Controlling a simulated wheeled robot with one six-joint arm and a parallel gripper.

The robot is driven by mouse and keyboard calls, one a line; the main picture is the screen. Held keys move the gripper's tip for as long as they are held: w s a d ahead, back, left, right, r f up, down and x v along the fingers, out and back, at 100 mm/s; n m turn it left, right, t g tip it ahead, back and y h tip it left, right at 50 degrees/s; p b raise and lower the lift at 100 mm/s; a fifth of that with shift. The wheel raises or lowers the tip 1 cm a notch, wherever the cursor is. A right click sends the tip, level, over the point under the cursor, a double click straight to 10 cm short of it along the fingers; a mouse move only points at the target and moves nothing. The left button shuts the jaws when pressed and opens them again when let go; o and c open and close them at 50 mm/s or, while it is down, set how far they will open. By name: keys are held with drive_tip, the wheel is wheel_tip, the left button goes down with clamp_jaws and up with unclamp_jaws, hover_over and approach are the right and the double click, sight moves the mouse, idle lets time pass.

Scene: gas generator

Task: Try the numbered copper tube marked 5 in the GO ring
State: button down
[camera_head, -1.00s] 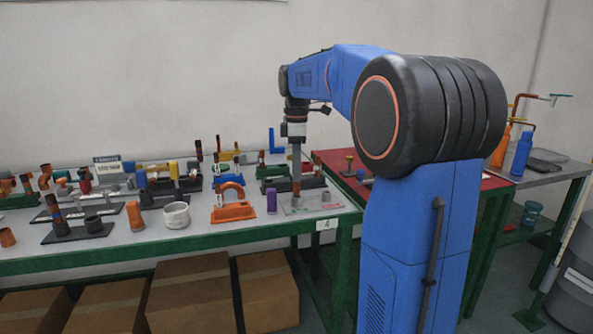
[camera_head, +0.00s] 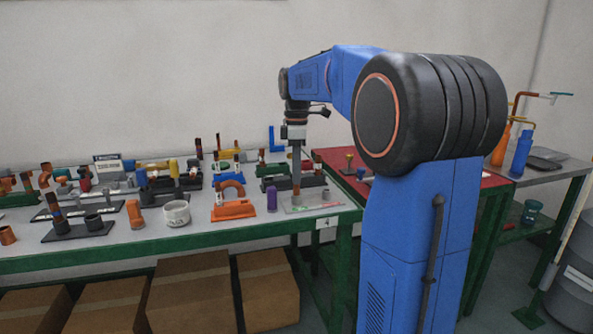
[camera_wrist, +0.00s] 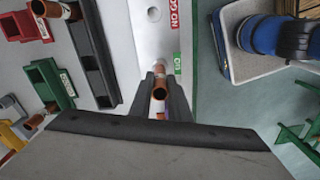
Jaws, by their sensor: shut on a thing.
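My gripper (camera_head: 296,188) points straight down at the right end of the long table. The tube also shows below the fingers in the head view (camera_head: 296,197). No number is readable on it. The pale gauge plate (camera_wrist: 148,38) lies beneath, with a red NO GO label (camera_wrist: 174,14) and a green GO label (camera_wrist: 178,63). The tube is beside the GO label. The GO ring is hidden, so I cannot tell if the tube is inside it.
A black block rack (camera_wrist: 92,50) and a green fixture (camera_wrist: 50,82) lie left of the plate. In the head view, an orange fixture (camera_head: 233,209) and a white cup (camera_head: 177,213) stand to the left. A red-topped table (camera_head: 335,157) stands behind on the right.

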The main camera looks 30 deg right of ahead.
drive_tip(key=shift+f, duration=0.9)
drive_tip(key=shift+r, duration=0.2)
idle(0.6)
drive_tip(key=shift+r, duration=1.45)
drive_tip(key=shift+r, duration=2)
